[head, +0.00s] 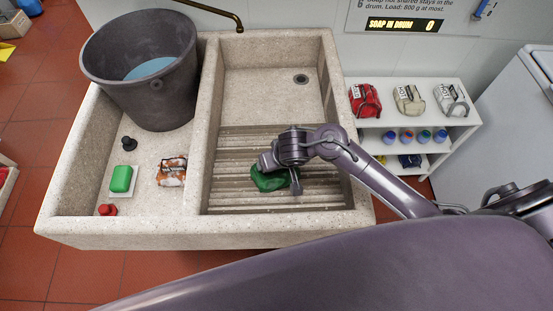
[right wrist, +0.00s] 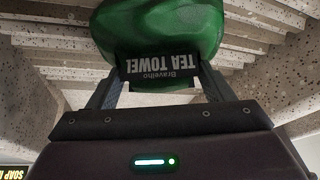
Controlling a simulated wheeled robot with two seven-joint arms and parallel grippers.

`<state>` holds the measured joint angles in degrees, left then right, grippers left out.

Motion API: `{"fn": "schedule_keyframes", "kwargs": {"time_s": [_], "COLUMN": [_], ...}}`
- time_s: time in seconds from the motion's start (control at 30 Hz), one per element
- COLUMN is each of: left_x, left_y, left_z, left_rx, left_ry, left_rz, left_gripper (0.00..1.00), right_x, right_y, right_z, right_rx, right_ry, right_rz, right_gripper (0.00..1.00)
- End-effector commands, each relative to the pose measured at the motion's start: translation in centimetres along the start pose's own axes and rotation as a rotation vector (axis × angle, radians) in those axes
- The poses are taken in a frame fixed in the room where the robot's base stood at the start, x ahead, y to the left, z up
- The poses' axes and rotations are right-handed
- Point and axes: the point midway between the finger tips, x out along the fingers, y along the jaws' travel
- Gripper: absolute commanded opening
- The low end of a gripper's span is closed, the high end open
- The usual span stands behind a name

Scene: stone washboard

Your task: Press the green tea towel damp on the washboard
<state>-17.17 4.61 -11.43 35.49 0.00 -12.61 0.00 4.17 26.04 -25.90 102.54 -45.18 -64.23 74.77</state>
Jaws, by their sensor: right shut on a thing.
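The green tea towel (head: 267,180) lies bunched on the ribbed stone washboard (head: 235,150) in the right basin. My right gripper (head: 282,179) is over the towel, coming in from the right, and hides part of it. In the right wrist view the towel (right wrist: 160,30) is between the two fingers (right wrist: 160,85), with its dark "Bravelho TEA TOWEL" label facing the camera. The fingers are shut on it. The washboard ribs (right wrist: 50,45) show behind the towel; whether the towel touches them is not clear. My left gripper is not in view.
A dark bucket (head: 143,65) with water stands in the left basin. A green block (head: 121,178), a patterned packet (head: 172,171) and a red-topped item (head: 107,210) are beside the washboard. A brass tap (head: 238,22) is at the back. A white shelf (head: 440,130) stands at right.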

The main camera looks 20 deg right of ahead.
Motion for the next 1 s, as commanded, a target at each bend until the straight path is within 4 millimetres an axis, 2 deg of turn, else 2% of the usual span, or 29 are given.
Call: {"fn": "schedule_keyframes", "kwargs": {"time_s": [0.37,1.0], "left_x": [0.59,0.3], "left_y": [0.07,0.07], "left_z": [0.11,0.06], "left_rx": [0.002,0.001], "left_ry": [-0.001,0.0], "left_rz": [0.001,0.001], "left_gripper": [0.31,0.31], "right_x": [0.68,0.67], "right_y": [0.0,-0.01], "right_z": [0.41,0.5], "right_rx": [0.001,-0.001], "right_ry": [0.001,-0.001], "right_rz": [0.0,0.0], "right_gripper": [0.47,0.47]}}
